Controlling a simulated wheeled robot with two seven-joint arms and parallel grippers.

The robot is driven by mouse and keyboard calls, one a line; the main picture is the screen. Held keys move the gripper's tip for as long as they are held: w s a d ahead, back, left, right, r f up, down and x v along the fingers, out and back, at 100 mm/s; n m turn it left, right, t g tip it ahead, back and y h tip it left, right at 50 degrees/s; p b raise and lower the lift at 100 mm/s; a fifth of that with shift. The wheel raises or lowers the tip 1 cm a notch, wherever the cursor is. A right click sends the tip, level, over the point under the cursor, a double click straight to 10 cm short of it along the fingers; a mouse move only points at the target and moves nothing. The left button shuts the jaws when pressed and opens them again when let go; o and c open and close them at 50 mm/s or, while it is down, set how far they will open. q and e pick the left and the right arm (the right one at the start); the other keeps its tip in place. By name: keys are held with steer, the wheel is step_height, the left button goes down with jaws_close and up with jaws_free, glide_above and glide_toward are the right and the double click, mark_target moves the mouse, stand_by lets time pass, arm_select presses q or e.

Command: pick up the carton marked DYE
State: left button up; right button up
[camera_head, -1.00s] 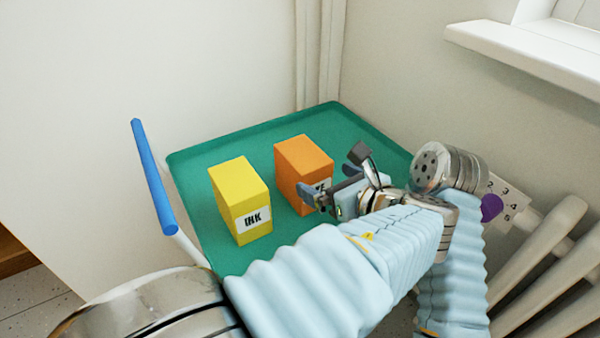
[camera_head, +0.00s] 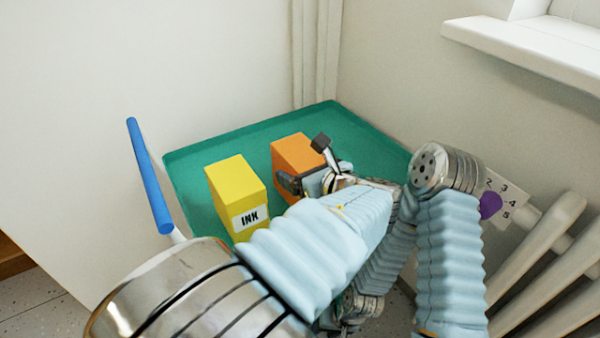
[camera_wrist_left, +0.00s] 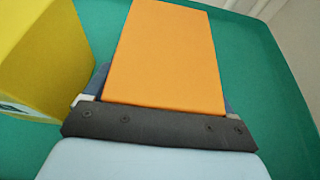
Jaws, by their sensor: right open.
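The orange carton (camera_head: 295,150) stands on the green tray behind the yellow one. Its label side is hidden behind my gripper, so I cannot read DYE on it. My left gripper (camera_head: 312,180) is at its near side, fingers at its left and right. In the left wrist view the orange carton (camera_wrist_left: 165,55) fills the space between the fingers (camera_wrist_left: 165,95); whether they press on it I cannot tell. The yellow carton marked INK (camera_head: 236,190) stands upright to the left and also shows in the left wrist view (camera_wrist_left: 40,50). My right gripper (camera_head: 358,305) is mostly hidden behind my left arm.
The green tray (camera_head: 190,160) has a raised rim and free room behind the cartons. A blue bar (camera_head: 150,175) stands at its left. Walls close in behind. A white ledge (camera_head: 530,55) and pale rails (camera_head: 550,240) are at the right.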

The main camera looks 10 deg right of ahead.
arm_select(q)
steer(key=c, duration=0.9)
